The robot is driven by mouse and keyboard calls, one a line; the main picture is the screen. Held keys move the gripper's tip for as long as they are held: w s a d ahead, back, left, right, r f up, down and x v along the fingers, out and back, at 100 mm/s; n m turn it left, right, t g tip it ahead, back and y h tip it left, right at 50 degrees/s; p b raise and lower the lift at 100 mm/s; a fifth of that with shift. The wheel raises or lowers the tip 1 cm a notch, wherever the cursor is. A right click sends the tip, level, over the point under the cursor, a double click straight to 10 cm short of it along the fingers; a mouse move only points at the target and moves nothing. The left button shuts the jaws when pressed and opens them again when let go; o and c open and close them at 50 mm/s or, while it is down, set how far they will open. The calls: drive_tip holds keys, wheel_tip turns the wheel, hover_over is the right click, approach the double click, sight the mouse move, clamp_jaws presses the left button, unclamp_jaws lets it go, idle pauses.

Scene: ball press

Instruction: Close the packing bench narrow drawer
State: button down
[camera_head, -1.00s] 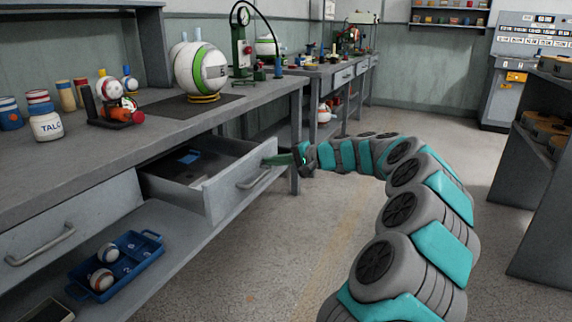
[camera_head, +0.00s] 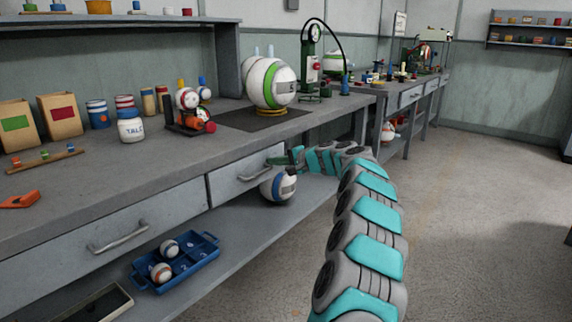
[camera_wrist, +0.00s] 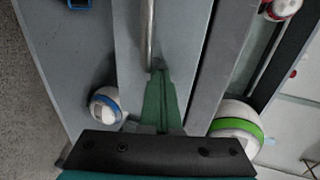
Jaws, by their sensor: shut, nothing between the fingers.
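The narrow drawer (camera_head: 232,178) of the packing bench (camera_head: 60,192) is in, its grey front level with the wider drawer front beside it. My gripper (camera_head: 286,159) is at the right end of the narrow drawer's handle (camera_head: 254,172). In the wrist view my green fingers (camera_wrist: 160,95) are shut and empty, with their tips against or very close to the drawer front (camera_wrist: 135,45) beside the handle (camera_wrist: 150,30). I cannot tell whether they touch it.
A white and blue ball (camera_head: 277,187) and a blue tray (camera_head: 178,262) with small balls are on the lower shelf. A large green-striped ball (camera_head: 270,83) stands on the bench top.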

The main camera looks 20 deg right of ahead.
drive_tip(key=shift+w+a, duration=0.4)
drive_tip(key=shift+w, duration=0.2)
drive_tip(key=shift+r, duration=0.2)
